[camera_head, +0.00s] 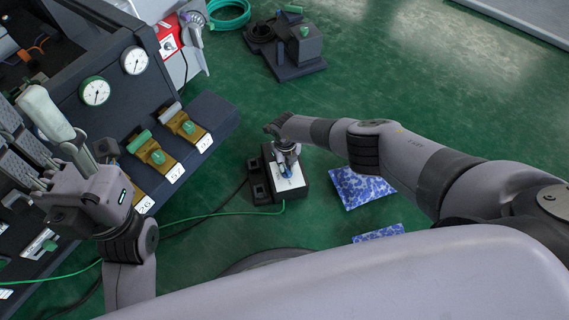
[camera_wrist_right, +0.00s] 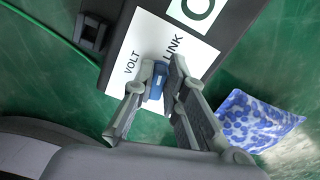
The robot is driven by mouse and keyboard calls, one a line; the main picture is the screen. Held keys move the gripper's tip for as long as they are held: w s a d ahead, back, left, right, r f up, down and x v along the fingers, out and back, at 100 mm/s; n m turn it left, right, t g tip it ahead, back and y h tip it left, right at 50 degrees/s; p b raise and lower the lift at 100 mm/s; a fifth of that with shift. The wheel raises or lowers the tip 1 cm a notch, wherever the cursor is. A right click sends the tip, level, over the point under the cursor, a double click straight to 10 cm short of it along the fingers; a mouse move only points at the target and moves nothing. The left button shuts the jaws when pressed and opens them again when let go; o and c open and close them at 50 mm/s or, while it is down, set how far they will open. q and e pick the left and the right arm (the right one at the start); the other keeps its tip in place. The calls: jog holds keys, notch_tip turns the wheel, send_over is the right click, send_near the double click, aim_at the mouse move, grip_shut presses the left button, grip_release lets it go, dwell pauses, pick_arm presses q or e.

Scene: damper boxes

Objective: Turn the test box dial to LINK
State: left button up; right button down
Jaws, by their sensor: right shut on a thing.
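The test box (camera_head: 292,195) is a dark box with a white top label, on the green floor at the middle of the head view. The label (camera_wrist_right: 148,32) shows the words VOLT and LINK in the right wrist view. My right gripper (camera_wrist_right: 160,80) is shut on the blue dial (camera_wrist_right: 154,88), with one finger on each side of it. The fingers partly hide the dial, so I cannot tell exactly which word it points to. My left gripper (camera_head: 84,156) is at the left, by a light grey handle (camera_head: 45,112); its fingers are unclear.
A dark bench with gauges (camera_head: 95,92) and several brass-and-green valves (camera_head: 152,155) stands at the left. A green cable (camera_head: 225,214) runs to the test box. A blue patterned bag (camera_head: 358,187) lies right of the box.

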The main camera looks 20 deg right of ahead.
jog(key=shift+d+m, duration=0.2)
jog(key=shift+m, duration=1.1)
jog(key=shift+p, duration=0.3)
jog(key=c, duration=1.6)
grip_release()
jog(key=shift+w+r, duration=0.15)
jog(key=shift+r, duration=0.5)
notch_tip(320, 180, up, 11)
jog(key=shift+f, duration=0.2)
